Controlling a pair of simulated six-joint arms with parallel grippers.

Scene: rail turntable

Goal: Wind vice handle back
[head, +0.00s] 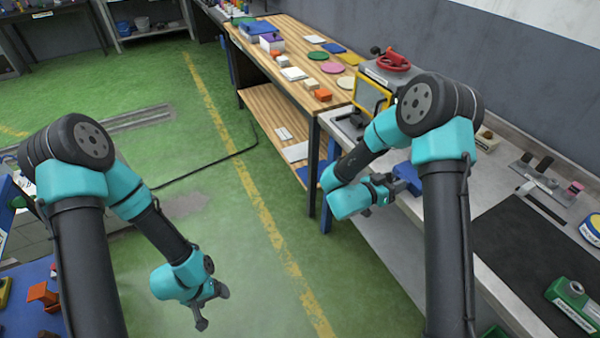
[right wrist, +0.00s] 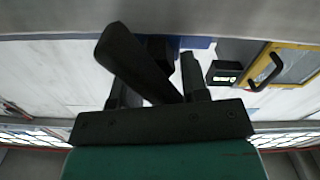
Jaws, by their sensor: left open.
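A blue thing (head: 408,175), perhaps the vice body, sits on the grey bench at my right gripper and is partly hidden by it. I cannot make out the vice handle clearly. My right gripper (head: 393,188) is low over the bench, beside the blue thing. In the right wrist view its dark fingers (right wrist: 152,65) fill the middle, with dark shapes between and behind them. I cannot tell whether they hold anything. My left gripper (head: 213,308) is open and empty over the green floor, far from the bench.
A yellow-framed machine (head: 370,95) with a red handwheel (head: 391,60) stands behind my right arm; its yellow frame also shows in the right wrist view (right wrist: 300,62). A black mat (head: 530,255) and a green tool (head: 575,303) lie on the bench at right. The floor between my arms is clear.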

